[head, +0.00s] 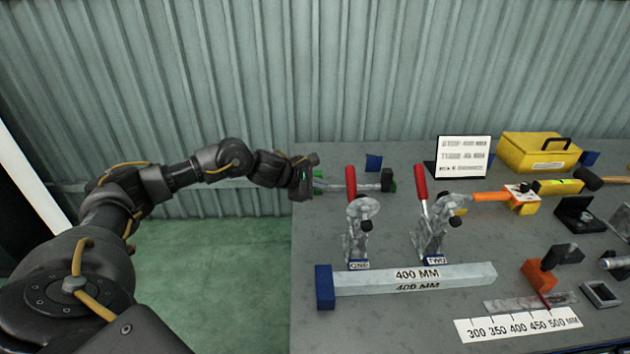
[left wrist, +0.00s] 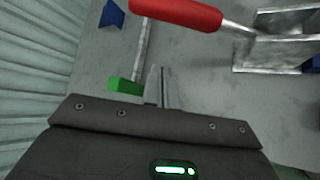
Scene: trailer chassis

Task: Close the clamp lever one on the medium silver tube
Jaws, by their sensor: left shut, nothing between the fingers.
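Clamp one (head: 358,230) stands on the bench behind its ONE label (head: 358,265). Its red lever (head: 350,180) points up; the red grip also shows in the left wrist view (left wrist: 178,12). A silver tube (head: 366,290) marked 400 MM lies in front of the clamps. A thinner silver bar with green ends (head: 365,187) lies behind clamp one; one green end (left wrist: 126,86) shows beside my fingers. Which is the medium tube, I cannot tell. My left gripper (head: 312,176) is shut and empty, left of the red lever and apart from it. My right gripper is out of view.
Clamp two (head: 435,225), its red lever (head: 420,185) also up, stands to the right. A blue stop block (head: 324,287) is at the 400 MM tube's left end. A sign (head: 463,157), a yellow toolbox (head: 538,152) and several tools fill the right. A corrugated wall (head: 360,70) is behind.

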